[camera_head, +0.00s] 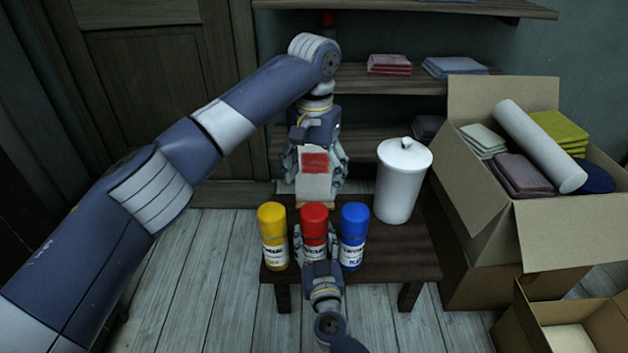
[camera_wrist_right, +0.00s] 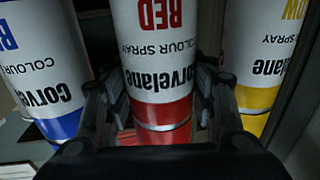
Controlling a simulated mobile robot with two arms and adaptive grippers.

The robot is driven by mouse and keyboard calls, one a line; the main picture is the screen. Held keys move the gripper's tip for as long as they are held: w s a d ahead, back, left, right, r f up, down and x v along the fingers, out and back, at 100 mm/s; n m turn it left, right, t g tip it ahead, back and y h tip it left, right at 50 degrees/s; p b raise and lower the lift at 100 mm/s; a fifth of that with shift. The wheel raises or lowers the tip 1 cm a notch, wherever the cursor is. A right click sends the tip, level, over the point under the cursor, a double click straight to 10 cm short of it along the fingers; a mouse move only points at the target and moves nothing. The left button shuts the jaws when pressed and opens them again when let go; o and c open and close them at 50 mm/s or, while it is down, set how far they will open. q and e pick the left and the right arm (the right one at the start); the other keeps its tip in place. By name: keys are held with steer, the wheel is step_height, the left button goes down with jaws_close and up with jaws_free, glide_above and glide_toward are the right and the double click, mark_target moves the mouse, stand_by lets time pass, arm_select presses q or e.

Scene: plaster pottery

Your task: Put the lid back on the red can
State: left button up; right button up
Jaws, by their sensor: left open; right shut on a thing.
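The red can (camera_head: 314,234) stands upright on the dark table, between the yellow can (camera_head: 273,240) and the blue can (camera_head: 353,240). A red cap-like top (camera_head: 313,211) shows on it, level with its neighbours' tops. My right gripper (camera_head: 316,248) is shut around the can from the front; the right wrist view shows the can's upside-down label (camera_wrist_right: 160,50) and red upper part between the fingers. My left gripper (camera_head: 315,172) is open and hangs above the table behind the cans. A red-and-white block shows at its middle; I cannot tell what it is. No separate lid is distinguishable.
A white lidded canister (camera_head: 402,185) stands on the table (camera_head: 400,255) at the right. An open cardboard box (camera_head: 570,235) with folded cloths and a white roll is to its right. Shelves (camera_head: 390,80) are behind. The table's right front is clear.

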steer(key=o, duration=1.6)
steer(key=s, duration=0.4)
steer(key=s+d, duration=0.1)
steer(key=s, duration=0.7)
steer(key=shift+d, duration=0.35)
